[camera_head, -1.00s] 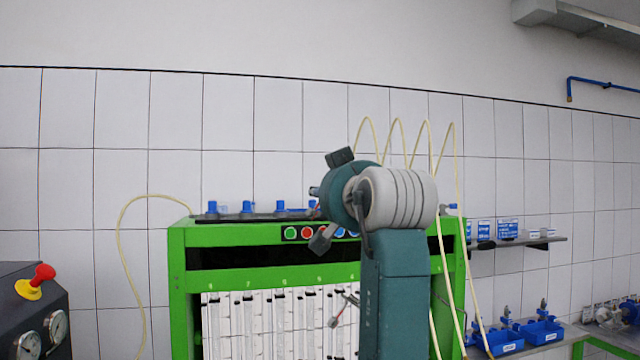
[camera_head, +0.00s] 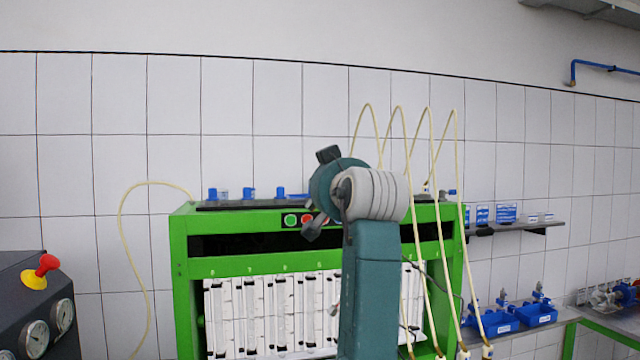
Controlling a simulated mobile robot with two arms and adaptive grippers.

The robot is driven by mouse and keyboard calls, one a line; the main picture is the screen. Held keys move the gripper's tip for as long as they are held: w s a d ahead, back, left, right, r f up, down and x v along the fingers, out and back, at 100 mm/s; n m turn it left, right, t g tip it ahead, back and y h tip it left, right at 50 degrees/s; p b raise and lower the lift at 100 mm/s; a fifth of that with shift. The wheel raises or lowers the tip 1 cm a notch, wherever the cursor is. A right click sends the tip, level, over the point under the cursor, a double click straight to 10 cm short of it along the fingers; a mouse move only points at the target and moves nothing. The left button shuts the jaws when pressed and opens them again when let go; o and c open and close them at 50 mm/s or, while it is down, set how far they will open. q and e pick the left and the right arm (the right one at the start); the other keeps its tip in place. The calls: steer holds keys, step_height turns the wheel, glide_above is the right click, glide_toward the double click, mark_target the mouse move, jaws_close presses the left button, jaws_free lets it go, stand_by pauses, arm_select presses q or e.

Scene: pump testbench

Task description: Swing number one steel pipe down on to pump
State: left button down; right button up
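A teal arm with a grey ribbed joint (camera_head: 376,194) rises from the bottom centre; it looks like my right arm. Dark finger-like parts on its left end look like my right gripper (camera_head: 320,195). They show no clear opening or closing, and I see nothing held between them. My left gripper is not in view. A thin dark steel pipe (camera_head: 436,281) curves at the right side of the bench, partly hidden. I cannot tell whether it is number one. A small metal pipe end (camera_head: 334,311) shows just left of the arm. I cannot make out the pump.
The green test bench (camera_head: 181,275) stands behind the arm with numbered measuring tubes (camera_head: 250,315). Looping yellow hoses (camera_head: 368,105) hang at its right. A dark gauge panel (camera_head: 12,298) with a red knob (camera_head: 47,264) stands left. Blue trays (camera_head: 492,325) are at right.

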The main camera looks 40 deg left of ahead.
arm_select(q)
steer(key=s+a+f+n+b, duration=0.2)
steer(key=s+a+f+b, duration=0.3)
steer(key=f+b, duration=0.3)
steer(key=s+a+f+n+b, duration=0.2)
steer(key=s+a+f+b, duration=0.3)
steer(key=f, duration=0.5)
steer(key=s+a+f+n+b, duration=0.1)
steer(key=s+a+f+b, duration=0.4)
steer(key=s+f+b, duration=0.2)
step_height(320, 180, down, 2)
steer(key=b, duration=0.3)
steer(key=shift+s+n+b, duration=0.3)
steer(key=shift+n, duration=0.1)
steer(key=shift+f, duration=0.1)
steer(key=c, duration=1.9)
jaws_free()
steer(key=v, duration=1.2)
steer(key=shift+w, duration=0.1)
